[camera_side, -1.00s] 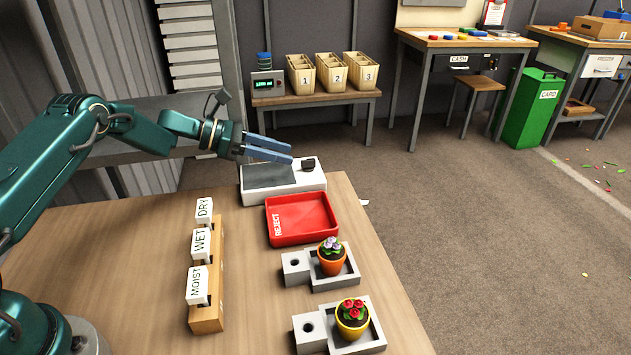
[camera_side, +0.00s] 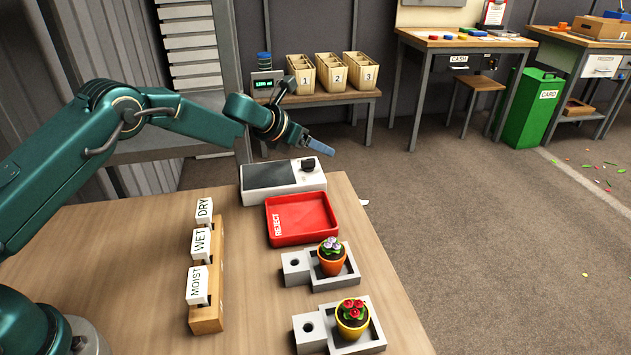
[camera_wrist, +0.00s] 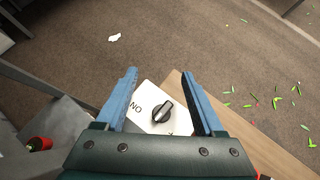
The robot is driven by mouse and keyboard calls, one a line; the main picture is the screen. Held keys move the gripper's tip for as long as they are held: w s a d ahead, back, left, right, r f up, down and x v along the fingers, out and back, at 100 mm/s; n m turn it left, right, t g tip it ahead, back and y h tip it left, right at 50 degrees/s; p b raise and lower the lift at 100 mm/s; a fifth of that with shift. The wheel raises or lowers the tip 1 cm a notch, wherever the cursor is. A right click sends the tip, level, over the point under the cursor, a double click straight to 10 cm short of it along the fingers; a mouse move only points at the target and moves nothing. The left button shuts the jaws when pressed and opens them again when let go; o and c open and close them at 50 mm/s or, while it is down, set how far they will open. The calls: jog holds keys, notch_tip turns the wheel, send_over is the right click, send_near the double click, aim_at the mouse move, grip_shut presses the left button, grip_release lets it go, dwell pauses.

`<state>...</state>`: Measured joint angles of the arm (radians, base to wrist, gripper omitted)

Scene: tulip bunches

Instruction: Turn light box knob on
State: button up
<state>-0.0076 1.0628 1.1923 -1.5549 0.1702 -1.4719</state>
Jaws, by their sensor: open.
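The light box (camera_side: 284,181) is a white box with a dark grey panel, at the far end of the wooden table. Its black knob (camera_side: 308,165) sits on the right part of its top. In the wrist view the knob (camera_wrist: 163,111) shows between my two blue fingers, with the letters "NO" on the white face to its left. My gripper (camera_side: 321,147) is open and empty, above and apart from the knob in the side view. The wrist view also shows my gripper (camera_wrist: 160,85) with its fingers spread on either side of the knob.
A red REJECT tray (camera_side: 303,219) lies just in front of the light box. Two potted flowers (camera_side: 332,256) (camera_side: 352,318) stand in grey holders. A wooden rack (camera_side: 207,318) holds DRY, WET and MOIST tags.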

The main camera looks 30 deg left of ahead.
aim_at(309, 161)
jog(key=shift+d+n+y, duration=0.65)
jog(key=shift+n+y, duration=0.15)
jog(key=shift+y, duration=0.1)
jog(key=shift+s+d+n+y, duration=0.1)
jog(key=shift+d+n+y, duration=0.2)
jog(key=shift+n+y, duration=0.4)
jog(key=s+d+r+n+y, duration=0.3)
jog(key=s+r+n+y, duration=0.2)
jog(key=s+n+y, duration=0.15)
jog(key=shift+n+y, duration=0.55)
jog(key=shift+y, duration=0.2)
jog(key=f, duration=0.4)
jog(key=shift+s+a+f, duration=0.2)
jog(key=shift+s+a, duration=0.05)
jog(key=shift+a, duration=0.05)
jog(key=shift+f, duration=0.25)
jog(key=shift+w+a+f, duration=0.15)
jog(key=shift+w+f, duration=0.05)
jog(key=shift+x, duration=2.3)
